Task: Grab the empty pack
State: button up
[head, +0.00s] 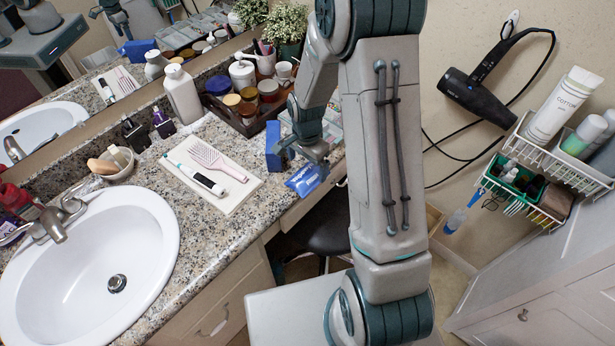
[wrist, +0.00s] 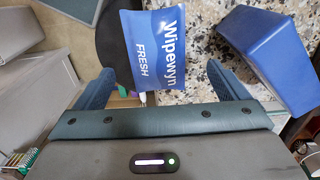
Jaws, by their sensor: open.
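The pack is a flat blue and white wipes packet (head: 303,180) marked "Wipewyn FRESH". It lies at the counter's front edge and seems to stick out past it. In the wrist view the pack (wrist: 158,45) shows between and ahead of my fingers, its near end toward the palm. My gripper (head: 310,152) is above and beside the pack, fingers pointing down. In the wrist view my gripper (wrist: 160,68) is open, one finger on either side of the pack's near end. I cannot tell whether the fingers touch it.
A blue box (head: 273,146) stands close beside the pack; it also shows in the wrist view (wrist: 265,55). A white tray (head: 230,192) with a pink brush and toothbrush lies left. Jars fill an organiser (head: 262,120) behind. A dark stool (head: 330,235) is below the counter edge.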

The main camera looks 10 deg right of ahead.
aim_at(308, 174)
jog(key=shift+s+d+f+p, duration=0.1)
jog(key=shift+f+p, duration=0.1)
jog(key=shift+f, duration=0.95)
jog(key=shift+d+f+p, duration=0.1)
jog(key=shift+f+p, duration=0.05)
jog(key=shift+f, duration=0.95)
jog(key=shift+c, duration=0.3)
jog(key=c, duration=1)
